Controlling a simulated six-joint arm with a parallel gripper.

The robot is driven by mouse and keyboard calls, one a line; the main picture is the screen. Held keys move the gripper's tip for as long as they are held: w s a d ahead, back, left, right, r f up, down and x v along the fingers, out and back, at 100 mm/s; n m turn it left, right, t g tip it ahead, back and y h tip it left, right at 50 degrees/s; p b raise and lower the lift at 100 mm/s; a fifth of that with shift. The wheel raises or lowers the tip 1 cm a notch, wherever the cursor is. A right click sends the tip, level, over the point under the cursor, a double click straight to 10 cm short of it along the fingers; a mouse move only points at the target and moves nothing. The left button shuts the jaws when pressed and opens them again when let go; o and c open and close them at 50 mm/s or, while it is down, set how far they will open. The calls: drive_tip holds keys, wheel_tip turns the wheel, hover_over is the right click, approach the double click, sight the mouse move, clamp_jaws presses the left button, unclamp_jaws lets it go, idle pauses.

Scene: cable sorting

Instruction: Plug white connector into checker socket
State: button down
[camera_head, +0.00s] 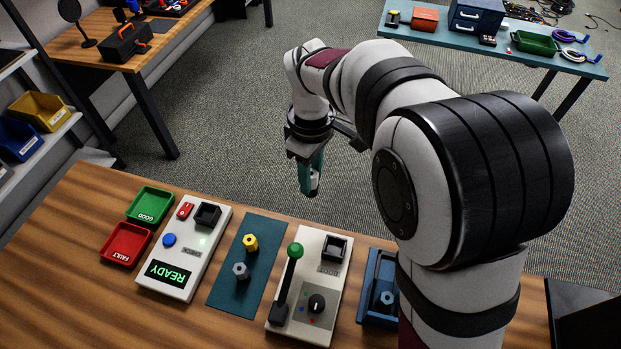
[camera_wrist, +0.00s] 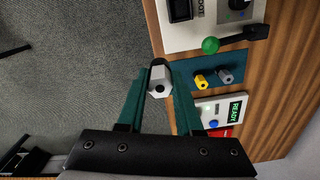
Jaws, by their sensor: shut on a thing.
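My gripper (camera_head: 311,186) hangs in the air beyond the table's far edge, above the floor. In the wrist view its green fingers (camera_wrist: 160,78) are shut on a white hexagonal connector (camera_wrist: 159,88). The checker (camera_head: 171,272) is a white box with a READY screen, a blue button, a red switch and a lit green light. Its black socket (camera_head: 207,214) is at its far end, left of and apart from my gripper. The checker also shows in the wrist view (camera_wrist: 222,97), partly behind a finger.
A teal mat (camera_head: 231,299) holds a yellow connector (camera_head: 250,242) and a grey one (camera_head: 240,271). A lever box (camera_head: 312,257) with a green knob and black socket stands right of it. Green (camera_head: 150,205) and red (camera_head: 125,244) trays lie left. A blue tray (camera_head: 371,315) lies right.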

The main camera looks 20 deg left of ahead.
drive_tip(key=shift+a, duration=0.1)
drive_tip(key=shift+s+a+f+n, duration=0.85)
drive_tip(key=shift+a+f, duration=0.4)
drive_tip(key=shift+a, duration=2.6)
drive_tip(key=shift+s+a+f+n, duration=0.8)
drive_tip(key=shift+a+f, duration=0.45)
drive_tip(key=shift+a, duration=2.6)
drive_tip(key=shift+s+a+f+n, duration=0.65)
drive_tip(key=shift+s+a+f, duration=0.5)
drive_tip(key=shift+a, duration=2.7)
drive_tip(key=shift+w+f, duration=0.15)
drive_tip(key=shift+f, duration=0.7)
drive_tip(key=shift+f, duration=1.8)
drive_tip(key=shift+c, duration=1)
unclamp_jaws()
